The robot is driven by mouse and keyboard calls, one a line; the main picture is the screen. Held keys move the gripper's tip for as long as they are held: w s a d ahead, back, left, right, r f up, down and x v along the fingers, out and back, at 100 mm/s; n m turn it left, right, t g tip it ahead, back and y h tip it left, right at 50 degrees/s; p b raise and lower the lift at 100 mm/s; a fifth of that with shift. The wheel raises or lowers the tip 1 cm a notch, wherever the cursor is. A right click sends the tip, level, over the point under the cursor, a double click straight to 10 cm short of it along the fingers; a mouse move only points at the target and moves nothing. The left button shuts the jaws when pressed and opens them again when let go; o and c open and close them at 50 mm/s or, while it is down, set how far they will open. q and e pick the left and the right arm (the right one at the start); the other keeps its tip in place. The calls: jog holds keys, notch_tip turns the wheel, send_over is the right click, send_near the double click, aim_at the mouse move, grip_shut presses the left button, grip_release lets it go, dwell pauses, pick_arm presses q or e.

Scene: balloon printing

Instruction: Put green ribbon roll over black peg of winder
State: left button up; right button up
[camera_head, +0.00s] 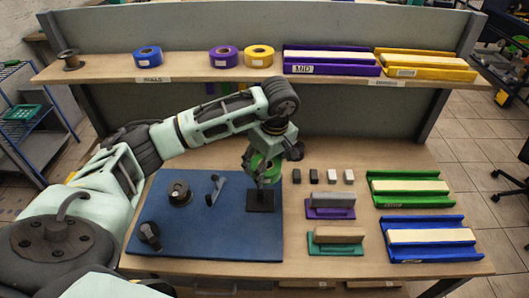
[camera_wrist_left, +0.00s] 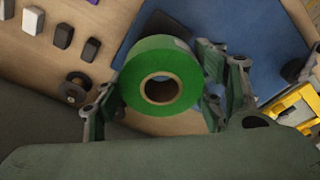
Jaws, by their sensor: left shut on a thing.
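The green ribbon roll (camera_wrist_left: 140,98) is between the fingers of my left gripper (camera_wrist_left: 160,90) in the left wrist view, its round face and hole toward the camera. In the head view my left gripper (camera_head: 264,168) points down at the right part of the blue mat, with the green roll (camera_head: 256,164) partly hidden by its fingers. Directly below is a square black base (camera_head: 260,201) on the mat. I cannot make out a peg on it, nor whether the roll touches anything below. My right gripper is in neither view.
The blue mat (camera_head: 215,238) also bears a dark spool (camera_head: 180,194), a grey crank-like part (camera_head: 215,189) and a black knobbed part (camera_head: 149,235). Small blocks (camera_head: 331,176), stamps (camera_head: 337,238) and green (camera_head: 408,201) and blue (camera_head: 432,256) trays lie to the right. A shelf (camera_head: 190,72) holds ribbon rolls behind.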

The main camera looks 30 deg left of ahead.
aim_at(261, 191)
pick_arm(q)
jog(key=a, duration=0.1)
jog(key=a+f+n, duration=0.1)
jog(key=shift+s+a, duration=0.2)
jog(key=shift+a, duration=0.15)
jog(key=shift+w+d+f+b, duration=0.15)
jog(key=shift+d+f+b, duration=0.35)
jog(key=shift+f, duration=0.3)
jog(key=shift+a+f, duration=0.15)
jog(key=shift+f, duration=0.1)
jog(key=shift+f+b, duration=0.6)
jog(key=shift+f, duration=0.15)
jog(key=shift+f+b, duration=0.4)
jog(key=shift+f, duration=0.85)
jog(key=shift+f+b, duration=0.45)
jog(key=shift+f, duration=0.05)
jog(key=shift+f+b, duration=0.55)
jog(key=shift+f, duration=0.45)
jog(key=shift+f+b, duration=1.55)
jog(key=shift+f, duration=0.1)
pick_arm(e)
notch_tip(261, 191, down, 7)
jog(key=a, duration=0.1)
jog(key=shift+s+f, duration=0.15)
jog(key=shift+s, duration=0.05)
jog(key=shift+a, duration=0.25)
